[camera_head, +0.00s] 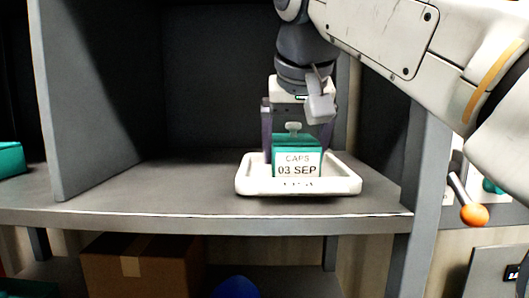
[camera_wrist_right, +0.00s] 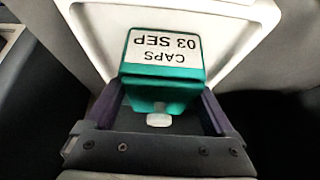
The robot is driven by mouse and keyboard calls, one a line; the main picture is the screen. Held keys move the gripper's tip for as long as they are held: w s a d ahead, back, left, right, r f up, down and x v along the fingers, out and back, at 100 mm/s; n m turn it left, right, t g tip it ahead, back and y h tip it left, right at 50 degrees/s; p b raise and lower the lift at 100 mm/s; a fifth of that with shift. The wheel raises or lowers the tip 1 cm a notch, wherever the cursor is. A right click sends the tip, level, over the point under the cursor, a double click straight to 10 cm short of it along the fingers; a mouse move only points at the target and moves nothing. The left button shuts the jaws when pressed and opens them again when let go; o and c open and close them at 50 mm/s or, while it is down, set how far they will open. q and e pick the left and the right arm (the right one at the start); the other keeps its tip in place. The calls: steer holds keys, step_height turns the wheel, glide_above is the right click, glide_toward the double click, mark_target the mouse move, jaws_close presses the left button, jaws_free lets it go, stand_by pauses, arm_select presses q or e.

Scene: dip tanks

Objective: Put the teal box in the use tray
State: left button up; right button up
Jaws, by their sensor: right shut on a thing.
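The teal box (camera_head: 297,145) has a white label reading "CAPS 03 SEP" and a small pale knob on top. It is upright, in or just above a white tray (camera_head: 300,188) on the grey shelf; I cannot tell whether it touches the tray floor. The lettering on the tray's front is too small to read surely. My right gripper (camera_head: 288,135) comes down from above and is shut on the teal box. In the right wrist view the box (camera_wrist_right: 163,75) sits between the two dark fingers (camera_wrist_right: 160,108), with the white tray (camera_wrist_right: 95,25) beyond. My left gripper is not in view.
A grey upright panel (camera_head: 95,95) stands left of the tray, and a grey post (camera_head: 422,165) stands to the right. Bare shelf (camera_head: 170,185) lies left of the tray. Another teal object (camera_head: 10,159) is at the far left. A cardboard box (camera_head: 140,268) sits below.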

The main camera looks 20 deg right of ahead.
steer(key=o, duration=1.1)
steer(key=shift+w+f, duration=0.15)
steer(key=shift+r, duration=0.2)
steer(key=shift+s+a+r, duration=0.1)
steer(key=shift+s+r, duration=0.1)
steer(key=shift+r, duration=0.1)
steer(key=shift+p+v, duration=1.4)
steer(key=shift+v, duration=4.25)
